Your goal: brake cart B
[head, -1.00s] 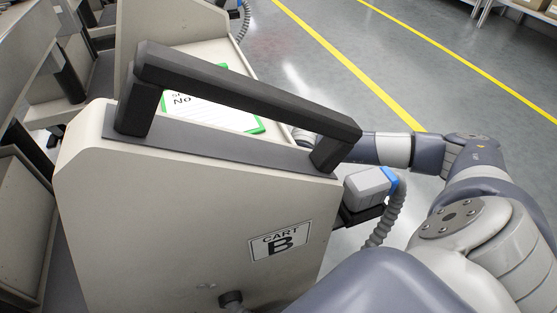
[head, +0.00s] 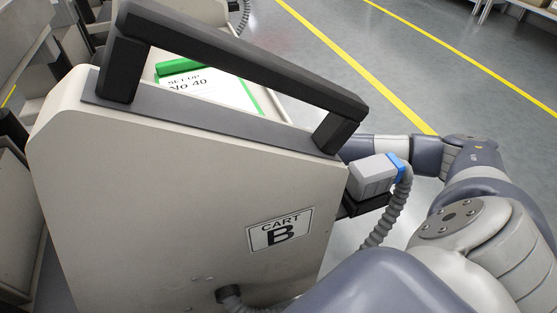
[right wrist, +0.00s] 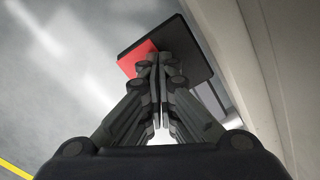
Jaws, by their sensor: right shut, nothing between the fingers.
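Cart B (head: 140,190) stands close in front of me, a pale panel with a black bar handle (head: 240,62) on top and a "CART B" label (head: 280,232). My right arm reaches around the cart's right side; its gripper is hidden behind the cart in the head view. In the right wrist view my right gripper (right wrist: 159,62) is shut and empty. Its tips lie over a red pad (right wrist: 136,57) on a dark plate (right wrist: 183,42) beside the cart's pale side (right wrist: 268,70). I cannot tell whether they touch. My left gripper is out of view.
A grey connector box (head: 371,176) with a blue collar and ribbed hose juts from the cart's right edge, close to my right arm. A green-edged set-up card (head: 215,92) lies behind the handle. Other trolleys crowd the left. Open floor with yellow lines (head: 345,58) is at the right.

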